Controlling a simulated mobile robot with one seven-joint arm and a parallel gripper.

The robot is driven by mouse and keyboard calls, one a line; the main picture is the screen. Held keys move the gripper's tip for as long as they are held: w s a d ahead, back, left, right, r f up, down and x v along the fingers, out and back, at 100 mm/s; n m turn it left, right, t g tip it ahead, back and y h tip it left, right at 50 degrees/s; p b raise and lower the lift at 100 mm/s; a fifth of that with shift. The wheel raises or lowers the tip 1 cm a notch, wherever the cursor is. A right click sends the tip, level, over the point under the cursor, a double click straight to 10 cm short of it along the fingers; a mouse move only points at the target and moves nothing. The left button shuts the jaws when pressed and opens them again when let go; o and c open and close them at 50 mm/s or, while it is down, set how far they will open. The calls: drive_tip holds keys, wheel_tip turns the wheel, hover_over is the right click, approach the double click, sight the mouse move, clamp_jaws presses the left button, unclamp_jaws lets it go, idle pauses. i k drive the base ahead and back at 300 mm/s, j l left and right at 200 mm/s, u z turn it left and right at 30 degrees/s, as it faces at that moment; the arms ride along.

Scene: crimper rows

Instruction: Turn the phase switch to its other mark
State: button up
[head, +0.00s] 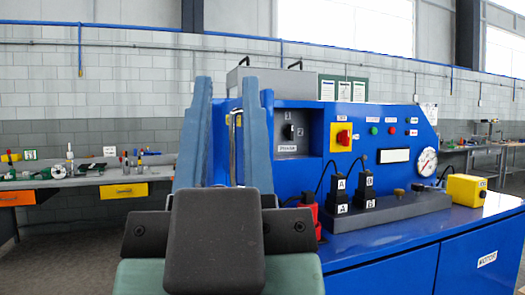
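The phase switch (290,131) is a small black knob on a grey recessed panel (312,139) at the left of the blue machine's front. A mark 1 is above it, a mark 2 is to its right, and a label plate is below. The knob looks roughly upright; which mark it points to is too small to tell. My gripper (226,88) is in the foreground, left of the switch in the picture. Its two blue-grey fingers stand apart, with no held object visible between them. The gripper appears apart from the switch, and its right finger hides part of the machine's left side.
Right of the switch are a red knob on a yellow plate (341,137), several buttons and a gauge (427,161). Black plug blocks (365,193) with cables stand on a grey ledge below. A red object (308,212) is near my gripper. A workbench (70,182) stands left.

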sight(288, 132)
drive_tip(key=i+l, duration=0.65)
drive_tip(key=i+z, duration=0.1)
drive_tip(key=i, duration=0.4)
